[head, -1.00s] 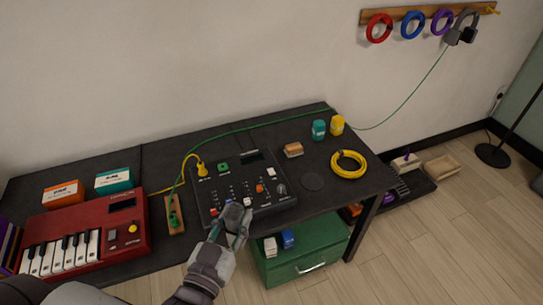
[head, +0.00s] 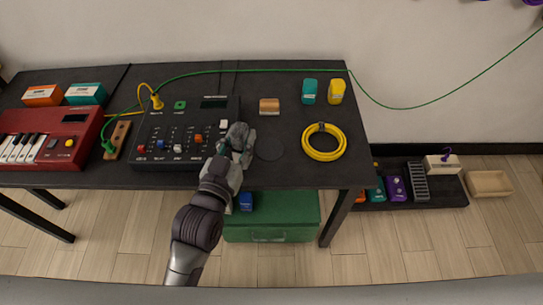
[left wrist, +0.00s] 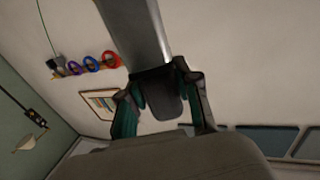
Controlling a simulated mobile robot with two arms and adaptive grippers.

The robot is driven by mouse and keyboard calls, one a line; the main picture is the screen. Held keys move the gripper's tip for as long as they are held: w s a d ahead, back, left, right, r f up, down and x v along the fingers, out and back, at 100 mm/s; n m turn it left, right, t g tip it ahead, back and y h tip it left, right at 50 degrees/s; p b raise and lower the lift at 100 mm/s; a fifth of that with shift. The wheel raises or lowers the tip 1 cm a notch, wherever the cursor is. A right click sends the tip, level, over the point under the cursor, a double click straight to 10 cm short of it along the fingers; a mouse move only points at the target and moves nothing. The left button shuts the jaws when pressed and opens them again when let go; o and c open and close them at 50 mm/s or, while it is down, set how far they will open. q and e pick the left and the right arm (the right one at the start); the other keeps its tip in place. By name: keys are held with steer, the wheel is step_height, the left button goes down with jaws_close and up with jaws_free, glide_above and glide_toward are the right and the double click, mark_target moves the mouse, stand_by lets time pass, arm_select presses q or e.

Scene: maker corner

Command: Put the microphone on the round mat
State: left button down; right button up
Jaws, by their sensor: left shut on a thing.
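The round mat (head: 270,149) is a thin dark disc on the black table, just right of the mixer. My left gripper (head: 239,140) is at the mixer's right edge, a little left of the mat. In the left wrist view its two teal-lined fingers (left wrist: 162,88) are closed around a long thing with a silver shaft and a dark end, which appears to be the microphone (left wrist: 138,30). In the head view the gripper mostly hides it. I cannot tell its exact height above the table. My right gripper is not in view.
The black mixer (head: 190,135) with knobs and sliders lies left of the mat. A yellow cable coil (head: 308,150) lies to its right and a wood-toned block (head: 269,106) behind it. Teal (head: 309,91) and yellow (head: 336,91) containers stand further back. A green cable (head: 280,71) runs along the back.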

arm_select(q)
steer(key=shift+m+g+h, duration=0.3)
steer(key=shift+m+h, duration=0.2)
steer(key=shift+h, duration=0.3)
steer(key=shift+w+d+f+b, duration=0.3)
steer(key=shift+w+d+f, duration=0.75)
steer(key=shift+w+f, duration=1.15)
steer(key=shift+w+d+f+b, duration=0.3)
steer(key=shift+w+d+f, duration=0.7)
steer(key=shift+w+f, duration=1.2)
steer(key=shift+w+d+f+b, duration=0.3)
steer(key=shift+w+d+f, duration=0.75)
steer(key=shift+w+f, duration=1.15)
steer(key=shift+w+r, duration=0.25)
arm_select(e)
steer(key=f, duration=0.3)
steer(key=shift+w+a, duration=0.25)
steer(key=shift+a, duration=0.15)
arm_select(q)
steer(key=shift+f, duration=0.15)
steer(key=c, duration=0.8)
jaws_free()
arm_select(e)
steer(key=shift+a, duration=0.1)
